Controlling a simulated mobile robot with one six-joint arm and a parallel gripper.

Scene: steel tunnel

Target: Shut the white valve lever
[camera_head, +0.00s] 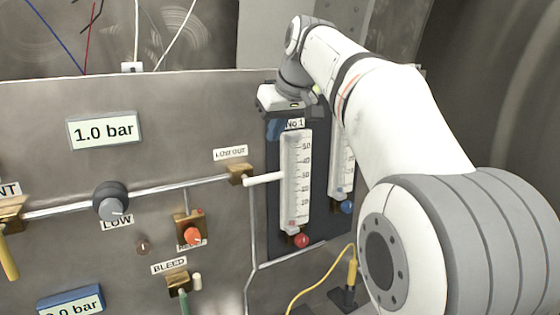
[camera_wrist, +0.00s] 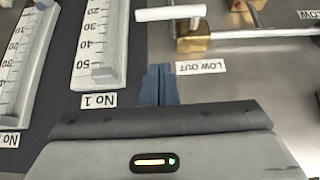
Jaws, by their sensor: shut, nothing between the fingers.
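The white valve lever (camera_head: 265,178) points right from a brass valve body (camera_head: 238,174) under the LOW OUT label, roughly in line with the pipe on its left. In the wrist view the white lever (camera_wrist: 168,13) lies level at the top edge, beside the brass body (camera_wrist: 194,38). My gripper (camera_head: 275,129) is above the lever in the head view, near the No 1 label. In the wrist view its blue fingers (camera_wrist: 157,85) are together and empty, apart from the lever, with a gap of bare panel between.
The No 1 flow gauge (camera_head: 296,180) stands right behind the lever's end, with a second gauge (camera_head: 342,170) farther right. A LOW knob (camera_head: 111,202), an orange relief knob (camera_head: 193,236) and a BLEED valve (camera_head: 178,282) sit to the left and below. A yellow cable (camera_head: 320,282) hangs lower right.

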